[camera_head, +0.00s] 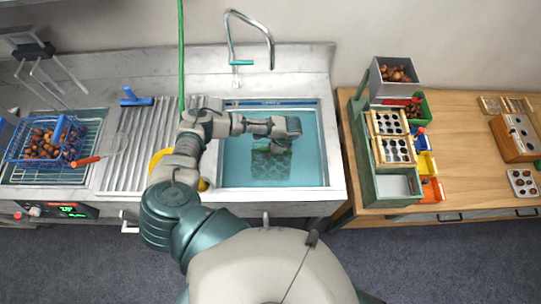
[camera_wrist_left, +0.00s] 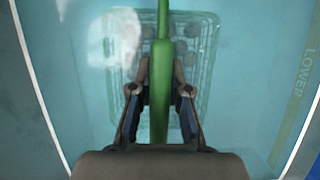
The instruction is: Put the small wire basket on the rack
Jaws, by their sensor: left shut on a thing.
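The small wire basket (camera_head: 270,168) is green and sits in the blue-green water of the sink (camera_head: 226,170). In the left wrist view the basket (camera_wrist_left: 203,75) is a pale green rectangular mesh with several blurred round shapes in it, below a green handle (camera_wrist_left: 161,55). My left gripper (camera_head: 281,143) is over the sink, above the basket. In the left wrist view its fingers (camera_wrist_left: 160,95) are shut on the handle, one on each side. A wire rack (camera_head: 80,175) lies at the far left, partly under a blue wire basket (camera_head: 22,150) of chestnuts. My right gripper is not in view.
A ribbed drainboard (camera_head: 135,165) lies left of the sink, with a blue tool (camera_head: 137,98) at its back. A tap (camera_head: 246,62) arches over the sink's back. Crates and trays (camera_head: 392,150) stand right on a wooden table.

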